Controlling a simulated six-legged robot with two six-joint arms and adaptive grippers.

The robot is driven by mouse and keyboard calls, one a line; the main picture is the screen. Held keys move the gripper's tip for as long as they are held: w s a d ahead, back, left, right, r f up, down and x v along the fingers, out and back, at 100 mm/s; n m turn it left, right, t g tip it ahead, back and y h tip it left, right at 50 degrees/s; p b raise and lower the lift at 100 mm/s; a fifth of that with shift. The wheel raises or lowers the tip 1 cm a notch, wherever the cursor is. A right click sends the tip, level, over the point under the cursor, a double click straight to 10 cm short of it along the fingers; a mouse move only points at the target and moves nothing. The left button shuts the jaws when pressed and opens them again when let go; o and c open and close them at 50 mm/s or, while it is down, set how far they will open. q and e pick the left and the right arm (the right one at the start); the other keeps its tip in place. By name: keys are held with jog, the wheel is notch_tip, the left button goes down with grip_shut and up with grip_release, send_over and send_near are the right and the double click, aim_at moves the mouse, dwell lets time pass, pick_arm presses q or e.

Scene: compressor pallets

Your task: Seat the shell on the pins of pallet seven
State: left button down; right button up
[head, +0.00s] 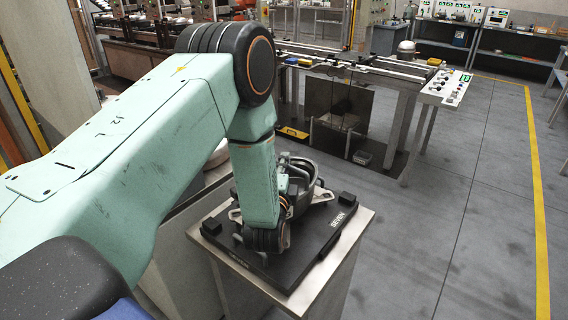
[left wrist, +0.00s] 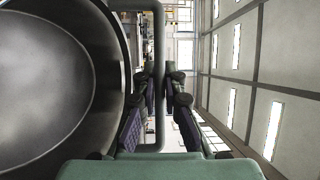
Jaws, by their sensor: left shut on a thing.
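The shell (head: 306,194) is a dark grey round vessel, standing roughly upright over pallet seven (head: 300,256). The pallet is a black plate marked SEVEN, with raised black blocks at its corners. My left gripper (left wrist: 163,84) is shut on the shell's bar handle (left wrist: 159,40) in the left wrist view, with the shell's round wall (left wrist: 112,60) filling the left side. In the head view my left forearm hides the gripper's grip and part of the shell. The pins are hidden, so I cannot tell whether the shell rests on them. My right gripper is not in view.
The pallet lies on a pale stand (head: 352,232) with narrow margins. A frame bench (head: 400,90) with a control panel (head: 446,88) stands behind it. Grey floor (head: 450,210) is clear to the right, up to a yellow line (head: 539,200).

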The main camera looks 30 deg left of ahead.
pick_arm(q)
jog(key=shift+w+f+b, duration=0.1)
jog(key=shift+f+b, duration=0.9)
jog(key=shift+f, duration=0.3)
dwell(0.5)
jog(key=c, duration=1.4)
grip_release()
jog(key=shift+d, duration=0.1)
jog(key=shift+f, duration=0.1)
jog(key=shift+s+f, duration=0.2)
jog(key=shift+f, duration=0.15)
jog(key=v, duration=1.2)
jog(key=shift+r, duration=0.35)
